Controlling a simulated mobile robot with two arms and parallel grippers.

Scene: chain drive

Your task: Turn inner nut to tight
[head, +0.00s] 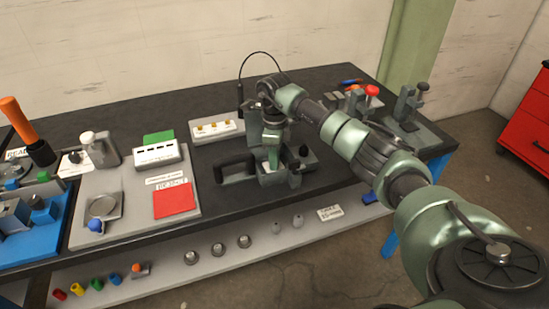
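A dark grey-green fixture (235,172) with a black handle-like part on its left stands in the middle of the bench. My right arm reaches in from the right, and its gripper (272,155) points down over this fixture. The fingers merge with the fixture in colour, so I cannot tell whether they are open, shut or touching it. The inner nut cannot be made out; the gripper and fixture parts may cover it. A black knob (303,150) stands just right of the gripper. My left gripper is not in view.
A white tray with brass pieces (216,130) lies behind the fixture. A grey board (135,205) with a red pad (174,201) is to the left. A red-knobbed device (371,92) and a grey stand (410,105) are at right. A lower front shelf (180,268) holds small parts.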

